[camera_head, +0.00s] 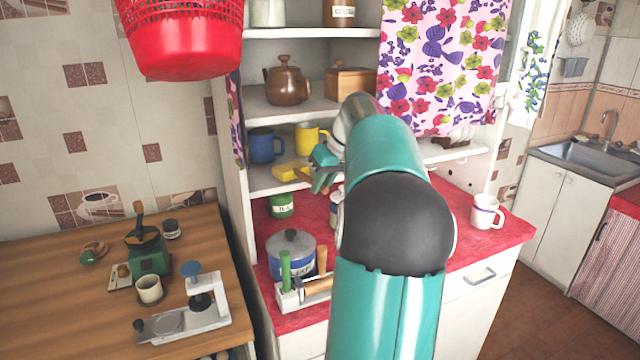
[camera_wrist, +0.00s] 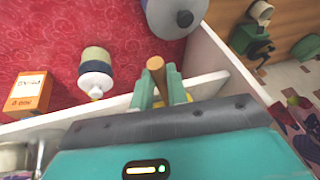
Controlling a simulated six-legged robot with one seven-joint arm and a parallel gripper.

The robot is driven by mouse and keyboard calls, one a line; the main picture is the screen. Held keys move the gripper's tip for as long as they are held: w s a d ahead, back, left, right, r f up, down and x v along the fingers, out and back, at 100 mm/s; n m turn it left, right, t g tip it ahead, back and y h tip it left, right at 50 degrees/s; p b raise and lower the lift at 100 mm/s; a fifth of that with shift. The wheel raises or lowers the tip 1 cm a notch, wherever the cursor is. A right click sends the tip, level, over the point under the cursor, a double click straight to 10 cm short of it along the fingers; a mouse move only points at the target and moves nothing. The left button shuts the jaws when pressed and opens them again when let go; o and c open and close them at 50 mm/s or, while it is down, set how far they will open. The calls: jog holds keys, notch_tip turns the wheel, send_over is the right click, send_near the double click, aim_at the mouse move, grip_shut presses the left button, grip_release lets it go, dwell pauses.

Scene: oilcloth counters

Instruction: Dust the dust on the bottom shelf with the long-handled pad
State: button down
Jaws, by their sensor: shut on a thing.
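My gripper (camera_head: 325,165) is in front of the lower part of the open cupboard. In the wrist view my gripper (camera_wrist: 160,88) is shut on the wooden handle (camera_wrist: 156,68) of the long-handled pad. The yellow pad (camera_head: 288,172) shows in the head view just left of the gripper, at the bottom shelf (camera_head: 262,180). I cannot tell whether the pad touches the shelf. My arm hides the shelf's right part. No dust can be made out on the visible part.
A blue mug (camera_head: 262,146) and a yellow mug (camera_head: 311,138) stand on the bottom shelf behind the pad. Below, the red counter (camera_head: 500,236) holds a lidded pot (camera_head: 291,252), a green jar (camera_head: 281,205) and a white mug (camera_head: 486,211). A red basket (camera_head: 188,45) hangs upper left.

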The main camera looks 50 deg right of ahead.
jog(key=shift+s+d, duration=1.35)
jog(key=shift+d, duration=0.9)
jog(key=shift+w+a+f, duration=0.1)
jog(key=shift+w+a, duration=0.4)
jog(key=shift+a, duration=0.35)
jog(key=shift+w+a+r, duration=0.1)
jog(key=shift+w+a, duration=0.4)
jog(key=shift+a, duration=0.4)
jog(key=shift+w+a+f, duration=0.1)
jog(key=shift+w+a, duration=0.4)
jog(key=shift+a, duration=0.35)
jog(key=s+d, duration=0.3)
jog(key=d, duration=0.2)
jog(key=shift+d, duration=0.1)
jog(key=s+a+r, duration=0.1)
jog(key=s+a, duration=0.6)
jog(key=s, duration=0.5)
jog(key=shift+r, duration=0.35)
jog(key=shift+a, duration=0.15)
